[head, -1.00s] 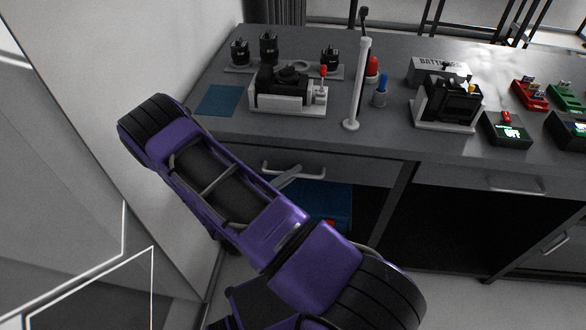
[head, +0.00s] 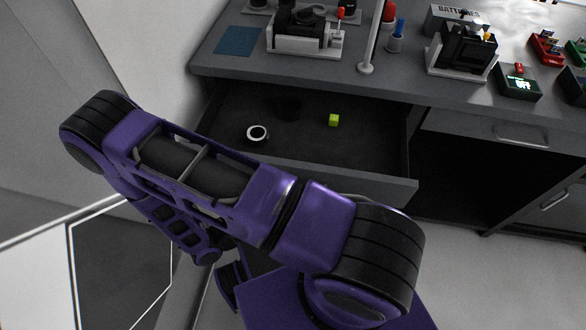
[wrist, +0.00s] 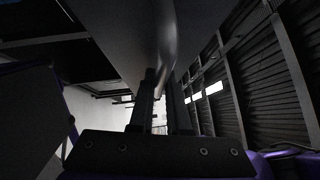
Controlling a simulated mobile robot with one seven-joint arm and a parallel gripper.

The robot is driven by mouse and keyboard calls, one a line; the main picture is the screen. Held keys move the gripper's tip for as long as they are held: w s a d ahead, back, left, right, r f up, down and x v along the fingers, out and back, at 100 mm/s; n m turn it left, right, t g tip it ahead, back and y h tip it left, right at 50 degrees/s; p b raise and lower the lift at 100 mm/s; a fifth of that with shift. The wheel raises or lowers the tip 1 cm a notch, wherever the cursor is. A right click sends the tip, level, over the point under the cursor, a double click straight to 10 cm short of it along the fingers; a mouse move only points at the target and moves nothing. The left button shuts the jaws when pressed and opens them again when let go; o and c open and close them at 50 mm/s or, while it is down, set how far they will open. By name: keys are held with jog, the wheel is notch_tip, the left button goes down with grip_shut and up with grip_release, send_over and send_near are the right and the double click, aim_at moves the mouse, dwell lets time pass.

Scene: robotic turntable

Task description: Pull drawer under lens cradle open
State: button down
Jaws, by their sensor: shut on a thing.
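The drawer (head: 385,155) under the left part of the counter stands well open in the head view, its dark inside showing. A grey holder with black lenses (head: 258,4) is cut by the top edge above it. In the wrist view, my gripper (wrist: 160,88) is shut on the pale bar handle (wrist: 167,40) of the drawer front. My purple arm hides the gripper, the handle and the left part of the drawer front in the head view.
A white post (head: 372,40) and a black camera on a white stand (head: 302,32) are on the counter above. A wall closes in the left side.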

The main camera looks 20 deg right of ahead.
jog(key=shift+s+a, duration=0.45)
jog(key=shift+s, duration=0.2)
jog(key=shift+s+a, duration=0.45)
jog(key=shift+s, duration=0.2)
jog(key=c, duration=0.9)
grip_release()
jog(key=b+v, duration=0.1)
jog(key=v, duration=1.6)
jog(key=shift+s+a, duration=0.1)
jog(key=shift+a, duration=0.1)
